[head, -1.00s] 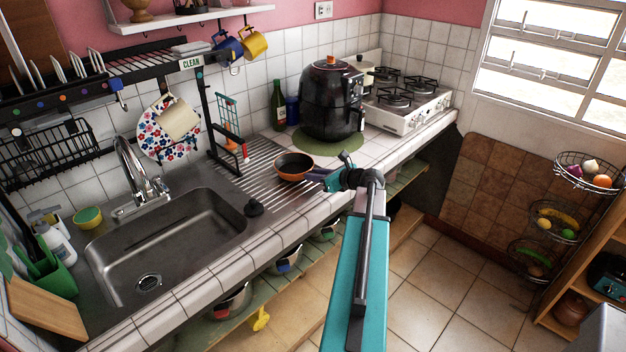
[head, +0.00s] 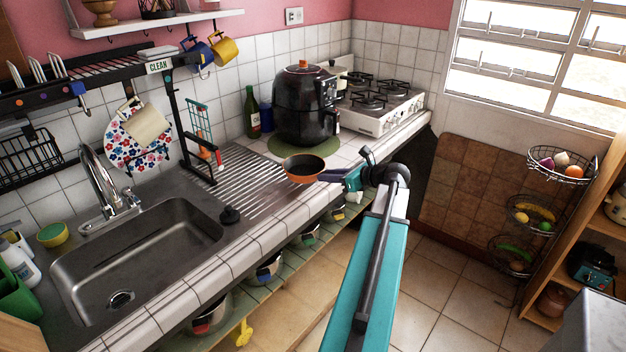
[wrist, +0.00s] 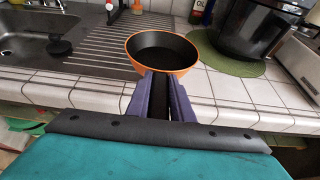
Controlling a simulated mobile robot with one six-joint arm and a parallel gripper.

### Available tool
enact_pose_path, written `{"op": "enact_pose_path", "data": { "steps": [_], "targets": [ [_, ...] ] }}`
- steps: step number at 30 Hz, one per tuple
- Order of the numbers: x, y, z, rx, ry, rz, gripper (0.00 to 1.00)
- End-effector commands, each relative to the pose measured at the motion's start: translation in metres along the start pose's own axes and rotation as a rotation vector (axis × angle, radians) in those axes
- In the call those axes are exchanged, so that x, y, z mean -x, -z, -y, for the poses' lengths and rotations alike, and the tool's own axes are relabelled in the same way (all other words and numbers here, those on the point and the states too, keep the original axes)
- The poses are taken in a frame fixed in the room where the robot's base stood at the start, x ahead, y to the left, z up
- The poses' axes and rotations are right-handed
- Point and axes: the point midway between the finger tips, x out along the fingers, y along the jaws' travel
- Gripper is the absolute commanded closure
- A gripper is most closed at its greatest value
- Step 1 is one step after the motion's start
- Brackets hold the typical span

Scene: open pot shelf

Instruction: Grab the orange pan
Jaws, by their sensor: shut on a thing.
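The orange pan (head: 304,170) has a dark inside and is held at the counter's front edge, beside the ribbed drainboard. In the wrist view the pan (wrist: 162,55) is straight ahead, with its bowl beyond my fingertips. My gripper (head: 338,176) is shut on the pan's handle, which is mostly hidden between the purple fingers (wrist: 160,97). The pan looks roughly level. I cannot tell whether its base is clear of the counter.
A black air fryer (head: 305,108) stands on a green mat behind the pan, with a white stove (head: 382,112) to its right. The sink (head: 130,265) and a black plug (head: 230,215) are at left. Open floor lies at right, before wire fruit baskets (head: 535,215).

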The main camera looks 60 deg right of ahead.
Motion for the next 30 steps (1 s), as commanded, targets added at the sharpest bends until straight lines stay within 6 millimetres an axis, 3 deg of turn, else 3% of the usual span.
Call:
{"op": "enact_pose_path", "data": {
  "steps": [10,30],
  "targets": [
    [0.026,0.006,0.013,0.000,0.000,0.004,1.00],
    [0.028,0.006,0.013,0.000,-0.001,0.004,1.00]
  ]
}}
